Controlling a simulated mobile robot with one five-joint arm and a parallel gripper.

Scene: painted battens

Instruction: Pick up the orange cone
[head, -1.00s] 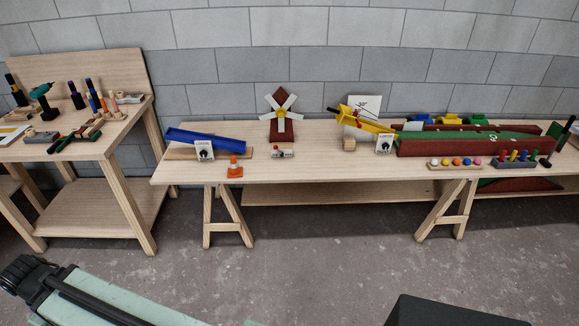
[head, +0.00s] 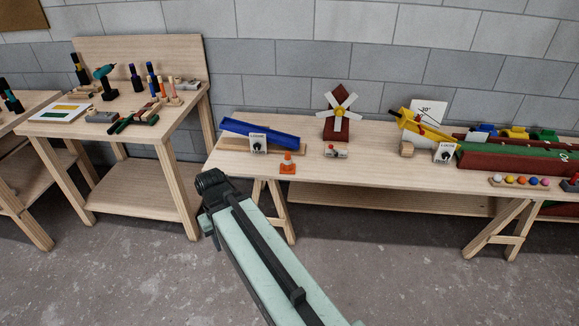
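The orange cone (head: 288,164) stands upright near the front edge of the long wooden table (head: 370,172), in the head view. It has an orange square base and a paler band around it. My arm reaches up from the bottom of the view, and its far end lies in front of the table's left end, below and left of the cone. The gripper's fingers cannot be made out. Nothing visible touches the cone.
A workbench with tools (head: 104,128) stands left. Grey floor lies in front.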

